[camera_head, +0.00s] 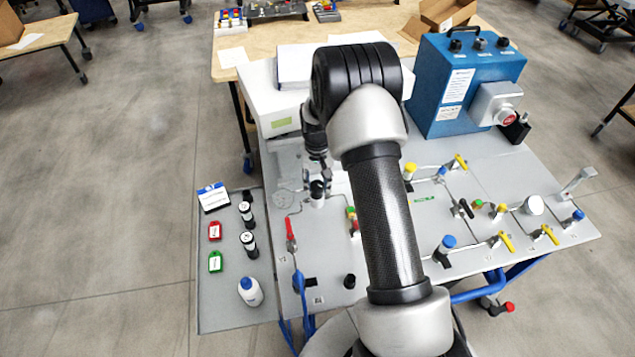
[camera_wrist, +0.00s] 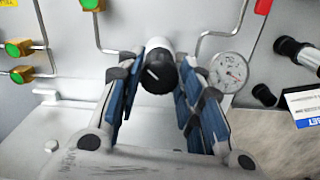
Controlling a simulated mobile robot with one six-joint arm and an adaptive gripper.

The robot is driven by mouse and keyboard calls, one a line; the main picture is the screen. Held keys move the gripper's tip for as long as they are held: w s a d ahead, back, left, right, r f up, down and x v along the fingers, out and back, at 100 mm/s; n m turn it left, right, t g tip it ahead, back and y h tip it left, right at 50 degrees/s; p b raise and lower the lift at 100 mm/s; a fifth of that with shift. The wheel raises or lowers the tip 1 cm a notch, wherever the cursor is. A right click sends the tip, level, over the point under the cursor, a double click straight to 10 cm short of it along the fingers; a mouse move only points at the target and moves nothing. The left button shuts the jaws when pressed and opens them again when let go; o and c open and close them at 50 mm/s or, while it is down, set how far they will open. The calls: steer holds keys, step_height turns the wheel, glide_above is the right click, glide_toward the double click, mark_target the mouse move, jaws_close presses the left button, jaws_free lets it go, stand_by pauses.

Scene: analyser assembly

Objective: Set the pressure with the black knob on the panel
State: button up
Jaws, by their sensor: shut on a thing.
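The black knob (camera_head: 317,188) stands on a pale stem on the left part of the grey panel (camera_head: 500,170). In the wrist view the black knob (camera_wrist: 160,75) has a white mark on its top and sits between the blue-padded fingers. My gripper (camera_head: 318,175) reaches down over the knob from above. In the wrist view my gripper (camera_wrist: 163,84) is shut on the knob, with one finger on each side. A round white pressure gauge (camera_wrist: 229,72) is just right of the fingers; its needle is too small to read.
A red-handled valve (camera_head: 291,232) and a green-and-yellow fitting (camera_head: 352,214) are near the knob. A blue box (camera_head: 466,85) with a red button stands at the back right. A side board (camera_head: 225,310) at left holds a bottle, tags and black cylinders. My arm hides the panel's middle.

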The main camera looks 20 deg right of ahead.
steer(key=m, duration=0.5)
steer(key=shift+m, duration=0.3)
steer(key=m, duration=0.5)
steer(key=shift+w+a, duration=0.1)
steer(key=m, duration=0.5)
steer(key=shift+w+m, duration=0.1)
steer(key=shift+m, duration=0.3)
steer(key=m, duration=0.5)
steer(key=shift+w+m, duration=0.1)
steer(key=shift+m, duration=0.3)
steer(key=o, duration=1.1)
steer(key=shift+c, duration=0.2)
steer(key=shift+r, duration=0.1)
